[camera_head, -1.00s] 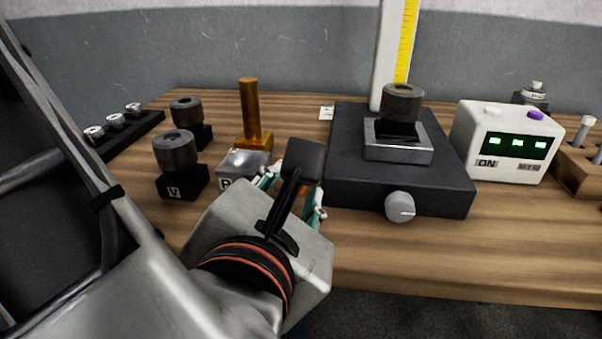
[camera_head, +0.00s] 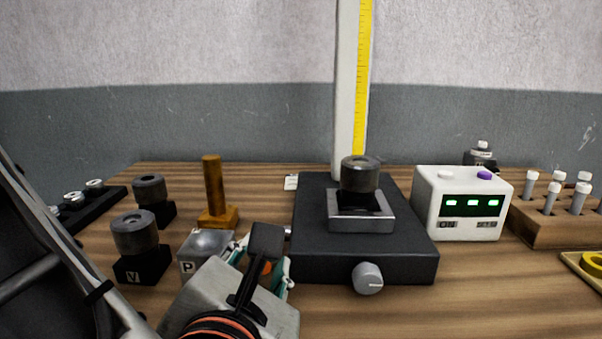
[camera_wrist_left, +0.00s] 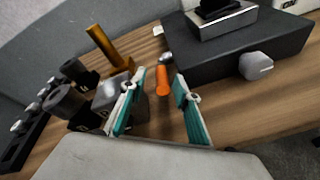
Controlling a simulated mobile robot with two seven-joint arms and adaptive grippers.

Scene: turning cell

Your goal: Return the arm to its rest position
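My left gripper (camera_head: 266,265) is low over the front of the wooden bench, seen from behind, left of the black-based measuring stand. In the left wrist view its two teal-padded fingers (camera_wrist_left: 160,100) are spread apart with a gap between them. An orange-handled tool (camera_wrist_left: 162,83) with a metal end shows beyond the gap, beside the stand; the fingers do not appear closed on it. My right gripper is in neither view.
The measuring stand (camera_head: 362,269) holds a dark cylinder (camera_head: 359,175). A grey block marked P (camera_head: 205,245), a brass post (camera_head: 213,187) and a V block (camera_head: 140,268) are close on the left. A white display box (camera_head: 462,206) and wooden rack (camera_head: 562,233) are right.

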